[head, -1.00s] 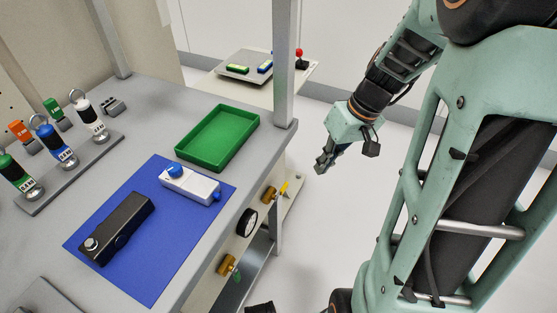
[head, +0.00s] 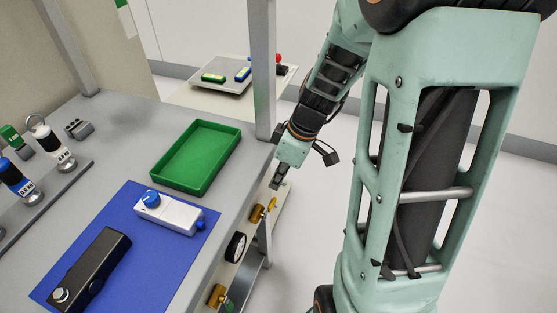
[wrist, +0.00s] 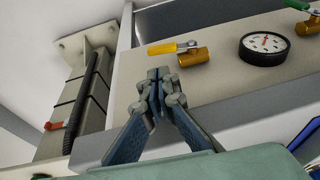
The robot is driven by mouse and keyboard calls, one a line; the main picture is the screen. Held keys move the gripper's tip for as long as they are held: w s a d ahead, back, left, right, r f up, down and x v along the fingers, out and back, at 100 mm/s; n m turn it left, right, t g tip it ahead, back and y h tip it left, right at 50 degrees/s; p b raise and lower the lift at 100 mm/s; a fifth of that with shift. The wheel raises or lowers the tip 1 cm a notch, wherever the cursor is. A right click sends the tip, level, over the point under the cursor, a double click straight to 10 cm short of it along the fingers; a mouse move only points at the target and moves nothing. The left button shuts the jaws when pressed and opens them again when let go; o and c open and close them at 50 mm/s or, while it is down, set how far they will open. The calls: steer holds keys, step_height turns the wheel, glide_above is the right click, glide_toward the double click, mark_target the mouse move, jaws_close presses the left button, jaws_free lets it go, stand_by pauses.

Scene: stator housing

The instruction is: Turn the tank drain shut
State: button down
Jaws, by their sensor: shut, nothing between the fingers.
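My gripper (head: 280,180) is shut and empty, beside the table's right edge, just above the yellow-handled valve in the head view. In the wrist view its fingertips (wrist: 158,74) point at the front panel, just short of a brass valve (wrist: 192,57) with a yellow lever (wrist: 163,48). The lever points left, roughly in line with the valve's body. I see a gap between fingertips and lever. A second brass valve (wrist: 308,26) has a green lever (wrist: 298,4); it also shows low in the head view (head: 216,295). I cannot read which valve is the tank drain.
A round gauge (wrist: 264,48) sits between the two valves. A grey post (head: 264,75) rises at the table corner near my arm. A green tray (head: 197,157) and a blue mat (head: 130,225) lie on the table. A red-handled fitting (wrist: 54,125) shows at left. Floor on the right is clear.

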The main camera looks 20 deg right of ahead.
mark_target(274, 201)
steer(key=f, duration=0.3)
steer(key=f+b, duration=0.1)
steer(key=f, duration=0.1)
steer(key=shift+s+a, duration=0.3)
steer(key=shift+a, duration=0.1)
steer(key=shift+w+d+f+g+y, duration=0.25)
steer(key=shift+f+g+y, duration=0.25)
steer(key=shift+g+y, duration=0.25)
steer(key=shift+w+f+m+g+y, duration=0.15)
steer(key=shift+f+m+g+y, duration=0.35)
steer(key=shift+g, duration=0.45)
steer(key=shift+s+a+f+m+g+y+b, duration=0.15)
steer(key=shift+s+f+g+y+b, duration=0.2)
steer(key=shift+f+g+y, duration=0.5)
steer(key=shift+s+a+f+m+g+y+b, duration=0.1)
steer(key=shift+a+f+g+y+b, duration=0.1)
steer(key=shift+f+g+y+b, duration=0.5)
steer(key=shift+s+a+f+m+g+y+b, duration=0.15)
steer(key=shift+s+f+g+y+b, duration=0.1)
steer(key=shift+f+g+y, duration=0.65)
steer(key=shift+f, duration=0.4)
steer(key=shift+r, duration=0.1)
